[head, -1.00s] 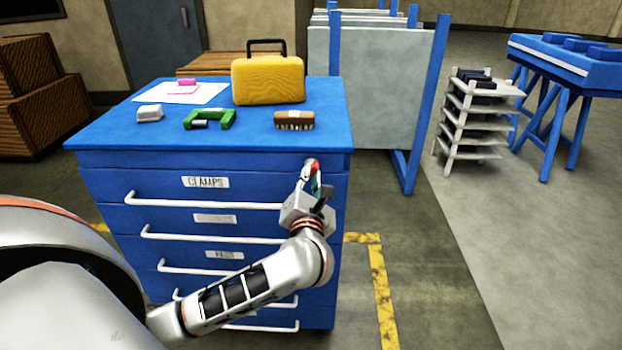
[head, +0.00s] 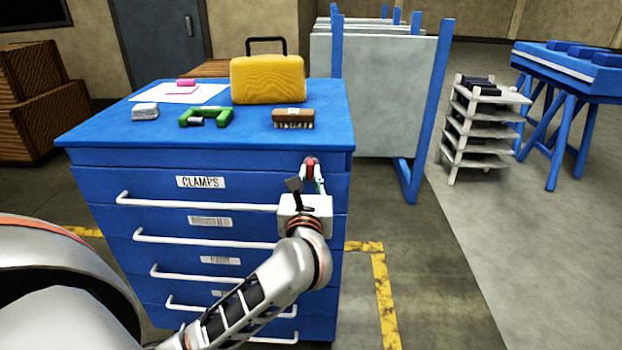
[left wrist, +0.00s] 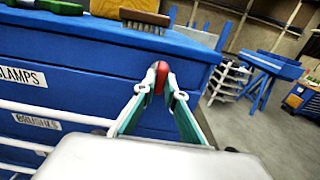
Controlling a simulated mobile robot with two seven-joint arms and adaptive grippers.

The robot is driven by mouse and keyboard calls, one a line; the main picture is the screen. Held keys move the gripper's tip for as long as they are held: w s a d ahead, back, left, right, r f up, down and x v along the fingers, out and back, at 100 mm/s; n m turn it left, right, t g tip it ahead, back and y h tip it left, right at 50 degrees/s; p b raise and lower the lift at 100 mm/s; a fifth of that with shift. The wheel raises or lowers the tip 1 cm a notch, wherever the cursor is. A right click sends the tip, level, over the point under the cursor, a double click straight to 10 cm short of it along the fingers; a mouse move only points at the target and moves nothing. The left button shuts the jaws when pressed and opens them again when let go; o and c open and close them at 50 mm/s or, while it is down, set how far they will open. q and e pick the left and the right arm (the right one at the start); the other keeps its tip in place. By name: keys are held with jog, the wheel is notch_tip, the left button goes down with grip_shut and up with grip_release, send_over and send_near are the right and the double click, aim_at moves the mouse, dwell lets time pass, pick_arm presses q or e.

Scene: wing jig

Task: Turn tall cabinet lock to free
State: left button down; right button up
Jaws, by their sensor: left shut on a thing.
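The blue tall cabinet (head: 205,157) stands in front of me, with drawers and long white handles. Its lock (head: 310,162) is a small red knob at the upper right of the front, beside the CLAMPS drawer label. My left gripper (head: 314,174) reaches it from below and in front. In the left wrist view the green-and-white fingers (left wrist: 157,92) are closed together on the red lock knob (left wrist: 160,74). The fingers hide part of the knob, and I cannot read its setting. My right gripper is not in view.
On the cabinet top are a yellow case (head: 268,80), a brush (head: 293,118), a green clamp (head: 205,117) and a white block (head: 145,111). A panel rack (head: 375,95) and a shelf stand (head: 480,130) are behind right. Floor right of the cabinet is clear.

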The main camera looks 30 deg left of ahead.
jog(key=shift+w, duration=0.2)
pick_arm(q)
jog(key=c, duration=2.1)
grip_release()
jog(key=shift+s, duration=0.1)
jog(key=v, duration=1.2)
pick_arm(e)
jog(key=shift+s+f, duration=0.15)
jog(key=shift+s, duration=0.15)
